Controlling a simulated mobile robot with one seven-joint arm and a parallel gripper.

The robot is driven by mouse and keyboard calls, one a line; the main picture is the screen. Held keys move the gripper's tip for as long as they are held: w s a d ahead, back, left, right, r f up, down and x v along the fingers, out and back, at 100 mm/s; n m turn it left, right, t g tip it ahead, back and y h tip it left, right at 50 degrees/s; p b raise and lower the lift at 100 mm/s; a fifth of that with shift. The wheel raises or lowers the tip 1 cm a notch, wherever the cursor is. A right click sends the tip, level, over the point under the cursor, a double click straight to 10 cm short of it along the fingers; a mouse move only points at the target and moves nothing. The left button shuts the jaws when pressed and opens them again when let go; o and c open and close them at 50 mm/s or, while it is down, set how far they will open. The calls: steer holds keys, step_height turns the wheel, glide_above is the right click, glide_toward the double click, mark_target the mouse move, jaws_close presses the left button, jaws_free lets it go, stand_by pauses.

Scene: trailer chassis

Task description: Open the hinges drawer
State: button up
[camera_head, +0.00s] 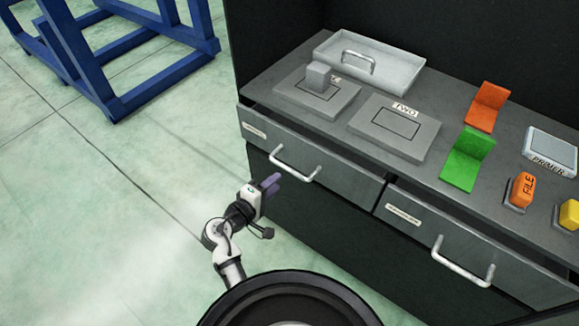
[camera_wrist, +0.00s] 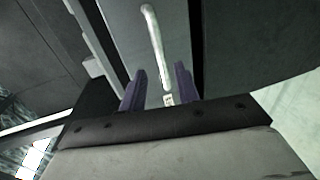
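Two grey drawer fronts sit side by side in the workbench: a left drawer (camera_head: 345,178) and a right drawer (camera_head: 520,272). Each has a small label, too small to read, so I cannot tell which is the hinges drawer. The left drawer has a pale bar handle (camera_head: 296,172), and the right drawer has a similar handle (camera_head: 462,268). My gripper (camera_head: 273,184) is just in front of the left handle. In the wrist view, its purple fingers (camera_wrist: 159,84) are apart, with a bar handle (camera_wrist: 154,42) ahead between them. I see no grip on it.
The bench top (camera_head: 285,82) holds a grey tray (camera_head: 395,72), two square plates, an orange holder (camera_head: 487,106), a green holder (camera_head: 467,160) and labelled blocks. A blue frame (camera_head: 130,50) stands at the upper left. The green floor left of the bench is clear.

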mark_target(290, 168)
steer(key=p+x, duration=0.1)
steer(key=x, duration=0.7)
steer(key=shift+w+d, duration=0.1)
steer(key=shift+w, duration=0.2)
jaws_close()
